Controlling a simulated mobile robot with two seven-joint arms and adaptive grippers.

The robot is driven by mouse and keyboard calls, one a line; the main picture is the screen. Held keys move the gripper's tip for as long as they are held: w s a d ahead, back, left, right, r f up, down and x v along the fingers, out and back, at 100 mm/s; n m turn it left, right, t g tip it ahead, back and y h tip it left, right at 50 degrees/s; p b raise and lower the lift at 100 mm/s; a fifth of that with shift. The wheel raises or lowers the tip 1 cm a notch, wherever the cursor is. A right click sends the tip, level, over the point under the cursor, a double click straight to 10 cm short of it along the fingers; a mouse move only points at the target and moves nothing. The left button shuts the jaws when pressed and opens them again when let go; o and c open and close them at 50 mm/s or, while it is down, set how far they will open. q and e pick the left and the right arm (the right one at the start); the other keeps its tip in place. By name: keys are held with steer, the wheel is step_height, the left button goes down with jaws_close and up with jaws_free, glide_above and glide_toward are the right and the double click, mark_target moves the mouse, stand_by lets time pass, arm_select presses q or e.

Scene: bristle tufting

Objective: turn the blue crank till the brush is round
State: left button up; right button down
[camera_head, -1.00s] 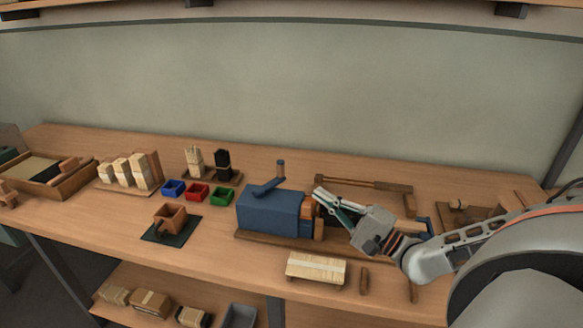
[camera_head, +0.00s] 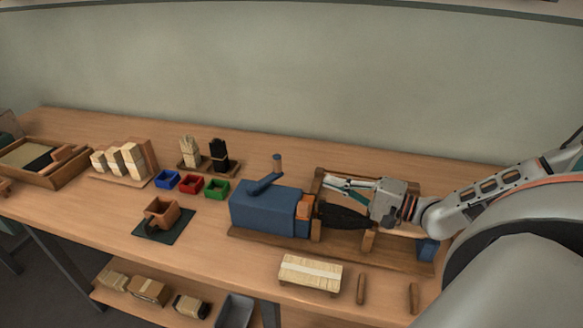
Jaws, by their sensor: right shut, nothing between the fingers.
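A brush with dark bristles (camera_head: 343,215) extends to the right from the wooden jaw block (camera_head: 305,207) of the machine. It looks widest near the jaw and narrows to the right; whether it is round I cannot tell. My right gripper (camera_head: 330,183) is shut and empty, its fingers pointing left, above and behind the brush, to the right of the crank and apart from it. My left gripper is out of view.
A wooden base (camera_head: 275,242) carries the machine, with a blue block (camera_head: 427,249) at its right end. A pale bristle bundle (camera_head: 310,273) lies in front. Blue, red and green bins (camera_head: 190,184) and a brown box (camera_head: 161,212) stand to the left. The back wall is clear.

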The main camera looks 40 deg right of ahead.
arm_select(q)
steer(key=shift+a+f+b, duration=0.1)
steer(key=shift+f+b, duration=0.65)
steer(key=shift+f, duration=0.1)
arm_select(e)
steer(key=x, duration=1.2)
steer(key=shift+w, duration=0.2)
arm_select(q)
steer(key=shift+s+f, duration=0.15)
arm_select(e)
steer(key=shift+a, duration=0.15)
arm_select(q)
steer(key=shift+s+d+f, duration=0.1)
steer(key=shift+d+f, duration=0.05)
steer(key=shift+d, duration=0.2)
arm_select(e)
steer(key=shift+w+n+y, duration=0.3)
steer(key=shift+y, duration=0.2)
steer(key=shift+g, duration=0.3)
